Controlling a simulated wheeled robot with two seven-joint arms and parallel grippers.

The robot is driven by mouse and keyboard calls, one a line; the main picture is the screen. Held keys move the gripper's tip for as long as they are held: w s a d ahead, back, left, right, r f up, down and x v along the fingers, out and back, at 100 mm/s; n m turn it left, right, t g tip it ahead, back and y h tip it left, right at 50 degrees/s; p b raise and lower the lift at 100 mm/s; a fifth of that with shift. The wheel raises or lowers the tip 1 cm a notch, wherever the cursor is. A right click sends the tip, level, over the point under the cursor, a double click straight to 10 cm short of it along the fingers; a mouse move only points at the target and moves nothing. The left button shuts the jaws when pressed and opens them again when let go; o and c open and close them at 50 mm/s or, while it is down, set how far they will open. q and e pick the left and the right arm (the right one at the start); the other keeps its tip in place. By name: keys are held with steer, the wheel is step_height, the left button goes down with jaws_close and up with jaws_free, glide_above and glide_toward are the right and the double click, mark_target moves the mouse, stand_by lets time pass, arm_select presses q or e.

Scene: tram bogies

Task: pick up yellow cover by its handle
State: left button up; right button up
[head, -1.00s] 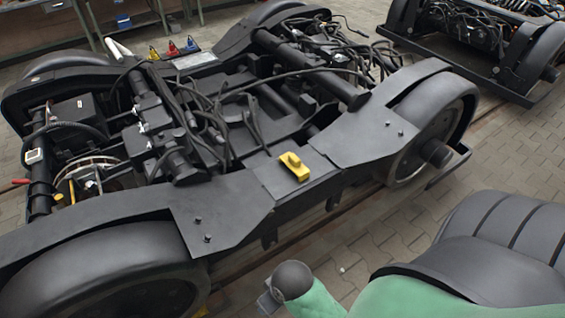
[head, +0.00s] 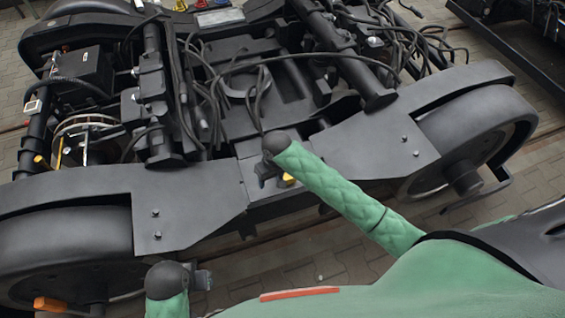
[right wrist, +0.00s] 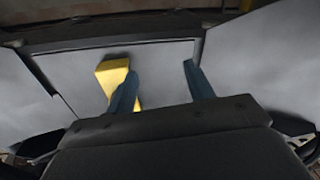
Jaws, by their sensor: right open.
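The yellow cover (head: 288,179) lies on the flat dark plate in the middle of the near bogie's side frame. In the head view my right forearm and gripper hide most of it. My right gripper (head: 266,173) is open beside the cover. In the right wrist view the cover (right wrist: 112,78) is at the left finger, which hides part of it. The gap between the two fingers (right wrist: 158,88) shows mostly bare grey plate. I cannot tell whether the finger touches the cover. My left gripper (head: 203,280) is low in the head view, away from the cover; its jaws are unclear.
Black cables (head: 262,75) and dark bars fill the bogie's middle behind the plate. Large wheels (head: 470,145) stand under the frame at both ends. A second bogie (head: 520,35) is at the upper right. Paved floor (head: 330,262) shows in front.

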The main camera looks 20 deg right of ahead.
steer(key=shift+m+h, duration=0.7)
steer(key=w+d, duration=0.2)
steer(key=w, duration=0.1)
steer(key=w+d+r, duration=0.1)
steer(key=w+d, duration=0.1)
steer(key=w, duration=0.1)
steer(key=w+d+r, duration=0.1)
steer(key=w+d, duration=0.1)
steer(key=w, duration=0.2)
steer(key=shift+d+r, duration=0.25)
steer(key=shift+d, duration=0.15)
steer(key=shift+f+p, duration=0.5)
steer(key=shift+f, duration=0.8)
arm_select(q)
step_height(320, 180, down, 8)
steer(key=w+p, duration=0.1)
steer(key=shift+a, duration=0.25)
arm_select(e)
steer(key=shift+w+d+f, duration=0.1)
steer(key=shift+f, duration=1.15)
steer(key=shift+d+f, duration=0.1)
steer(key=shift+f, duration=1.15)
steer(key=c, duration=1.1)
steer(key=shift+r, duration=0.1)
steer(key=shift+c, duration=0.2)
